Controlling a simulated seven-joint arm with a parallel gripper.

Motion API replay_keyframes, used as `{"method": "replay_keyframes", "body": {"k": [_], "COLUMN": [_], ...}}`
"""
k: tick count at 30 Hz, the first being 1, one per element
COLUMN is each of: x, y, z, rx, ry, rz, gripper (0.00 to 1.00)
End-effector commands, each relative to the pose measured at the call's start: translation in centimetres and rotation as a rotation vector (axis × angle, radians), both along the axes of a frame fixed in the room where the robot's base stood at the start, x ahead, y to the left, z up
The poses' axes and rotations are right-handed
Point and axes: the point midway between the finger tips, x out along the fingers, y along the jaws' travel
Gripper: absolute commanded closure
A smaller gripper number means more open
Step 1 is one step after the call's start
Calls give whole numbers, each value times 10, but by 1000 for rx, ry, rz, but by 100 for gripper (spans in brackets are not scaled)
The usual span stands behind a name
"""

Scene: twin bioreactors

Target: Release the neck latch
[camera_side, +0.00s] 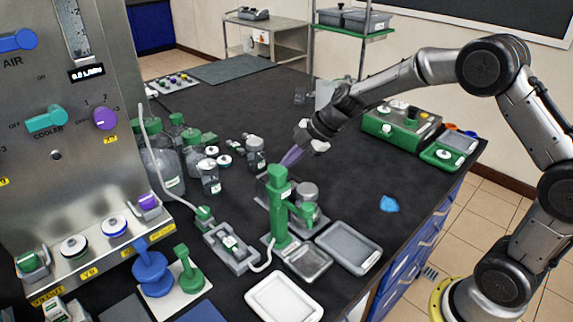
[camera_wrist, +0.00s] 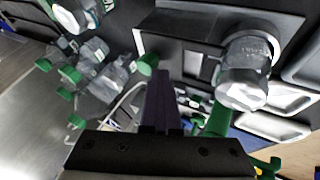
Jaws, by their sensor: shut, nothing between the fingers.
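My gripper (camera_side: 291,158) has purple fingers and is shut with nothing between them. In the side view it points down to the left, behind and above the green stand (camera_side: 279,205). In the wrist view the closed fingers (camera_wrist: 161,85) point away from me, left of a clear vessel with a metallic-looking top (camera_wrist: 243,78). A green post (camera_wrist: 217,120) shows below that vessel. In the side view the vessel (camera_side: 307,195) stands beside the stand's green column and is partly hidden by its arm. I cannot pick out the neck latch for certain in either view.
Several green-capped bottles (camera_side: 165,165) stand left of the stand. A grey holder (camera_side: 230,247), a grey tray (camera_side: 348,247) and a white tray (camera_side: 284,299) lie near the front. A steel control panel (camera_side: 75,130) rises at left.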

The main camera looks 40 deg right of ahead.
Motion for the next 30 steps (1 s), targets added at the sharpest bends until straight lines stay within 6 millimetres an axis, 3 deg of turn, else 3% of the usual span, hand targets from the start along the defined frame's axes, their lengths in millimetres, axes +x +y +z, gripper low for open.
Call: {"method": "replay_keyframes", "body": {"k": [4, 18, 30], "x": [-2, -43, -48], "y": [-7, -36, -38], "z": [16, 75, 81], "rx": [-4, -1, 0], "ry": [-16, -6, -2], "rz": [-7, -2, 0], "gripper": [100, 100, 100]}}
